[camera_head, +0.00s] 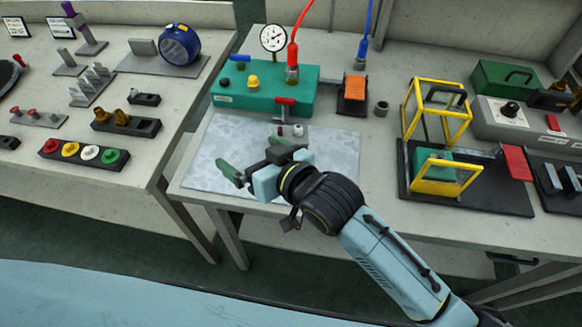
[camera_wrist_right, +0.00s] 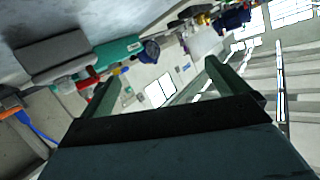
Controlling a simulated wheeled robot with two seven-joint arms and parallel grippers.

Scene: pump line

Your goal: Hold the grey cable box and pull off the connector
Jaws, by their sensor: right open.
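My right gripper (camera_head: 248,154) is open and empty above the front mat in the head view. Its two green fingers also show in the right wrist view (camera_wrist_right: 161,72), apart with nothing between them. A dark grey box (camera_wrist_right: 55,57), likely the grey cable box, lies on the table at the upper left of the wrist view, outside the fingers. A light grey part sits beside it; I cannot tell whether this is the connector. In the head view the box is mostly hidden behind my gripper. My left gripper is not in view.
The light mat (camera_head: 215,150) is mostly bare. A yellow-framed guard (camera_head: 425,120) stands to the right. A gap separates the left bench.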

